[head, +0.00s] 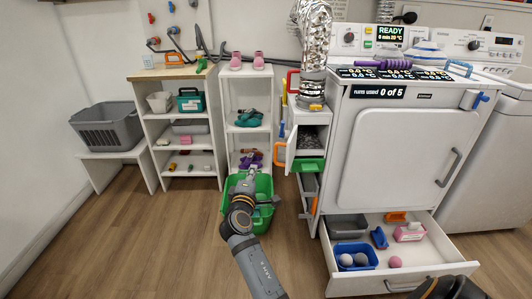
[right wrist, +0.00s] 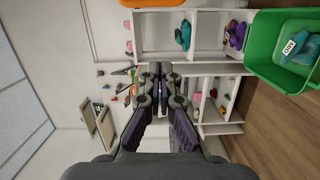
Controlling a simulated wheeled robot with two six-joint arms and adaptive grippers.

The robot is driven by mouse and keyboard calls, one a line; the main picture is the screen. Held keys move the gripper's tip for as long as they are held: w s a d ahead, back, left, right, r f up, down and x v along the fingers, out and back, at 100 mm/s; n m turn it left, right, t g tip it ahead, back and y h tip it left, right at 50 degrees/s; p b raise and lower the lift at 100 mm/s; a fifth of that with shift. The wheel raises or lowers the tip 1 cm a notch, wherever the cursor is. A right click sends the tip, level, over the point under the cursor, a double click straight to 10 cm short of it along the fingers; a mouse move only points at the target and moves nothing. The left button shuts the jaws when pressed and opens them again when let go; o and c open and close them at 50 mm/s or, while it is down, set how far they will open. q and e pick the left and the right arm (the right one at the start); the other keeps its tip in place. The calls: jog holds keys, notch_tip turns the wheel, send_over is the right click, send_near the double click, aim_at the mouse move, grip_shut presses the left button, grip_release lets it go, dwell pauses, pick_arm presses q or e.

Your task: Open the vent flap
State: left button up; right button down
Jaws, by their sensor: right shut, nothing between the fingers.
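A shiny silver duct (head: 313,45) runs down to a collar beside the dryer. An orange-yellow tab (head: 316,107) shows at the collar's foot; I cannot tell whether it is the vent flap, and no flap shows clearly. Below is a white compartment with grey mesh-like contents (head: 311,138), an orange handle (head: 281,155) at its left and a green front (head: 310,166). My right gripper (head: 249,175) is in front of the green basket in the head view, left of the duct and well apart from it. Its fingers (right wrist: 160,72) are together and empty in the right wrist view. My left gripper is not in view.
The green basket (head: 229,209) stands on the floor. Shelves (head: 222,100) with shoes and small items stand behind. The white dryer (head: 400,150) has its door shut and its lower drawer (head: 345,284) pulled out, holding trays and balls. Floor at left is clear.

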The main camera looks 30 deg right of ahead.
jog(key=b+x, duration=0.2)
jog(key=x, duration=0.8)
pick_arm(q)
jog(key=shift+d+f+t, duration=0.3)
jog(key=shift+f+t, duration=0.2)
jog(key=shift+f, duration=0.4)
pick_arm(e)
jog(key=shift+h, duration=0.3)
jog(key=s+d, duration=0.1)
jog(key=s, duration=0.1)
jog(key=s+d+r, duration=0.1)
jog(key=shift+s+d, duration=0.25)
jog(key=shift+s, duration=0.15)
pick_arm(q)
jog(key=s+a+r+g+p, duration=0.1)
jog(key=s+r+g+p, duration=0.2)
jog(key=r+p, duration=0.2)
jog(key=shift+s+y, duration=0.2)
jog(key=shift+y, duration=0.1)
pick_arm(e)
jog(key=shift+s+d+n+t+y, duration=0.35)
jog(key=shift+s+d+n+y, duration=0.15)
jog(key=shift+s, duration=0.25)
jog(key=shift+s+d+n+t+y, duration=0.25)
jog(key=shift+s+n+t+y, duration=0.25)
jog(key=shift+s, duration=0.25)
jog(key=shift+s+d+n+t+y, duration=0.25)
jog(key=shift+s+d+n+y, duration=0.15)
jog(key=shift+s+y, duration=0.3)
